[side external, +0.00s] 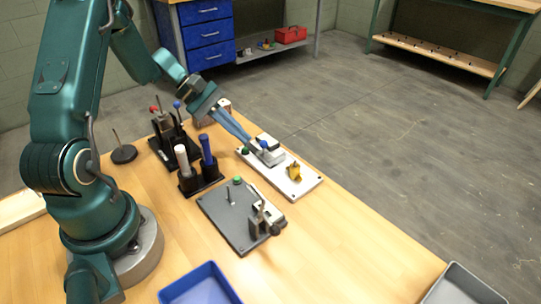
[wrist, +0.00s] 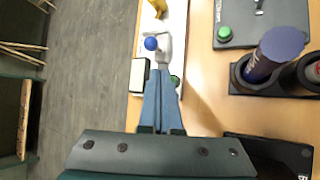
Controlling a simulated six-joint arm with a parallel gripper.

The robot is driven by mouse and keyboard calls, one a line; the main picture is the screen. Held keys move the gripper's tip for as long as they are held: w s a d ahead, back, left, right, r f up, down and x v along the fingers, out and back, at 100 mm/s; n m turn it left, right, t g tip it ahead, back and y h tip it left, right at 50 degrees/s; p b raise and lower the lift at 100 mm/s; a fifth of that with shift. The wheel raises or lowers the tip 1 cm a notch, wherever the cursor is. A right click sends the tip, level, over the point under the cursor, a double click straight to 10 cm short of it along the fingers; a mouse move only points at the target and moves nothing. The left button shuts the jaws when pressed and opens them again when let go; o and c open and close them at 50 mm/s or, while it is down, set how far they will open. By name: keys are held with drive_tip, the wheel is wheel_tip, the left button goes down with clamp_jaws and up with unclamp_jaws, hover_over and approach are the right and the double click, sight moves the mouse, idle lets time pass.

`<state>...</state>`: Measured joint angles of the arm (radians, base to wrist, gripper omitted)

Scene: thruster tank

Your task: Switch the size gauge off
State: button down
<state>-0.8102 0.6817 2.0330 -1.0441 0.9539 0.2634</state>
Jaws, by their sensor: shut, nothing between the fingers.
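I cannot tell from any label which device is the size gauge. A white plate (side external: 310,181) carries a grey fixture (side external: 272,156) with a blue ball knob (side external: 263,144), a yellow part (side external: 294,172) and a green button (side external: 245,151). My gripper (side external: 249,143) is shut and empty, low over this plate, with its tips close to the fixture. In the wrist view, the gripper tips (wrist: 163,72) lie just below the blue knob (wrist: 151,43) and beside the green button (wrist: 175,80), which they partly cover. Contact cannot be told.
A dark grey plate (side external: 217,208) beside it holds another green button (side external: 237,180), a pin and a clamp-like device (side external: 262,217). A black holder (side external: 201,180) carries a white and a blue cylinder. A blue bin (side external: 203,287) and a grey bin (side external: 464,287) stand in front.

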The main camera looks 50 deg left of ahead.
wheel_tip(320, 180, up, 6)
idle(0.8)
